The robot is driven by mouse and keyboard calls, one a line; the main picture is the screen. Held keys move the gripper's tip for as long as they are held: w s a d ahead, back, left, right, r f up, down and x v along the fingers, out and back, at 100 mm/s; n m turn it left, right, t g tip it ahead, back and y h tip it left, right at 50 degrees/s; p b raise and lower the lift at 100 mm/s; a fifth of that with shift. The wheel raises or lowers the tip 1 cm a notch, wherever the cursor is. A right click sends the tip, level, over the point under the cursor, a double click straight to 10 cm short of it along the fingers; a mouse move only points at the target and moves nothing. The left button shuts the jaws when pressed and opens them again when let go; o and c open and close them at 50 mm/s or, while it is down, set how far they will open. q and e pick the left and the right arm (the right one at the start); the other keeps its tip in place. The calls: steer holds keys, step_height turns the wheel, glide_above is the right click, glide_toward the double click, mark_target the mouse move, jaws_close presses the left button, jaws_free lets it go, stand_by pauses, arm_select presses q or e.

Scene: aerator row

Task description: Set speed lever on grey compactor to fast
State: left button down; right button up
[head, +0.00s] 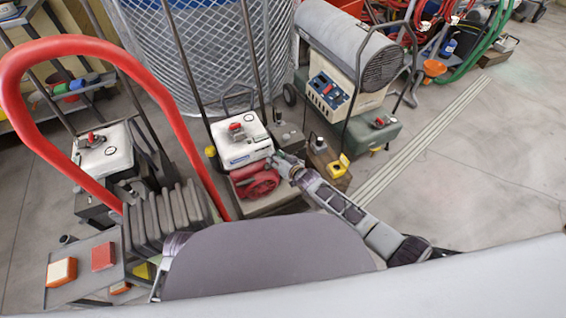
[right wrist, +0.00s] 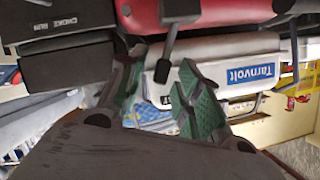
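The light grey compactor (head: 240,139) stands in the middle of the head view, with a red engine part (head: 258,183) at its front. In the right wrist view its pale housing (right wrist: 212,58) carries a blue Tarnvolt label (right wrist: 252,74). A dark lever (right wrist: 170,42) hangs from the red part and ends in a flat tip. My right gripper (head: 277,161) is at the compactor's right side. In the right wrist view the gripper (right wrist: 161,64) is open, with its green-padded fingers apart on either side of the lever's tip. Contact cannot be told. My left gripper is out of view.
A black box marked CHOKE RUN (right wrist: 68,62) sits beside the lever. A similar white-topped machine (head: 103,150) stands left, behind a red hoop handle (head: 60,45). A grey-drum machine (head: 350,50) stands right. Floor at the far right is clear.

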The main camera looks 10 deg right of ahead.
steer(key=shift+s, duration=0.1)
steer(key=v, duration=1.1)
steer(key=shift+s+d+r, duration=0.15)
steer(key=shift+s+r, duration=0.1)
steer(key=shift+s, duration=0.05)
stand_by(0.3)
steer(key=shift+s, duration=0.15)
stand_by(0.5)
